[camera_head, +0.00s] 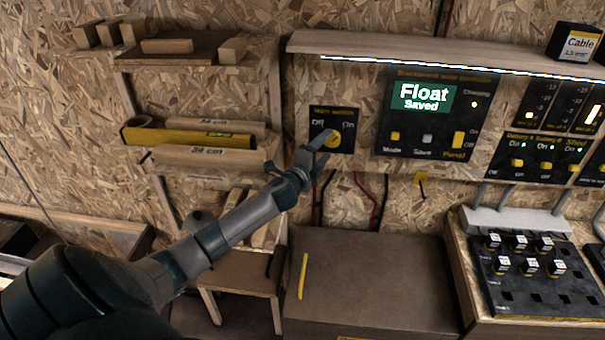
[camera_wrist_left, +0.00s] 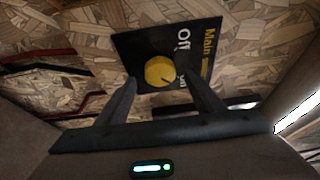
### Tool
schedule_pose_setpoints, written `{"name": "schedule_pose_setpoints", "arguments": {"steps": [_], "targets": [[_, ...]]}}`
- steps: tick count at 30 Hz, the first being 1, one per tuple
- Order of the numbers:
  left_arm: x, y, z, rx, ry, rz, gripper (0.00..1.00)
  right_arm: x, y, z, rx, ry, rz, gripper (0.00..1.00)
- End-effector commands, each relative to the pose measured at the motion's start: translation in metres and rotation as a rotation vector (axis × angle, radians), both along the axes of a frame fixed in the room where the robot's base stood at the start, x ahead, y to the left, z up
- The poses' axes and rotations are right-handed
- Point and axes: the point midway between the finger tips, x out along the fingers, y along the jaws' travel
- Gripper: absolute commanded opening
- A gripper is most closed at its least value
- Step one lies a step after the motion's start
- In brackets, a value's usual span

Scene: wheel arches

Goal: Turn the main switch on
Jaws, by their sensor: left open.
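The main switch is a round yellow knob (camera_head: 333,140) on a small black plate (camera_head: 347,116) on the chipboard wall, with "Off" at the left and "On" at the right. My left gripper (camera_head: 317,148) is at the knob. In the left wrist view the knob (camera_wrist_left: 159,71) shows between the two fingertips of my left gripper (camera_wrist_left: 160,90), which are apart. I cannot tell whether they touch it. The knob has a dark pointer mark toward its lower right, and the "On" label is partly hidden by a finger. My right gripper is not in view.
A solar panel box (camera_head: 436,112) reading "Float Saved" is right of the switch, with battery switches (camera_head: 543,146) further right. A wooden shelf (camera_head: 205,52) is at the left. A brown box top (camera_head: 375,280) lies below. Cables hang under the switch.

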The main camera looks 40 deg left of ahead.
Motion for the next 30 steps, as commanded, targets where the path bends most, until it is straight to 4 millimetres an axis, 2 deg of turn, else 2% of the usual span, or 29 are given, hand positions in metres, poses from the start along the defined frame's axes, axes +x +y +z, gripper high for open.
{"name": "schedule_pose_setpoints", "arguments": {"steps": [18, 24, 30], "targets": [[-0.105, -0.017, -0.004, 0.001, 0.003, -0.002, 0.61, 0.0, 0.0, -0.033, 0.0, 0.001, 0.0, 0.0], [-0.128, -0.021, -0.002, 0.002, 0.002, -0.001, 0.61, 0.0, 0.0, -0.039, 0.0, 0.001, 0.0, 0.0], [-0.139, -0.022, 0.0, 0.002, 0.001, 0.0, 0.61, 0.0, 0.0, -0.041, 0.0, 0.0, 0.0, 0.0]]}}
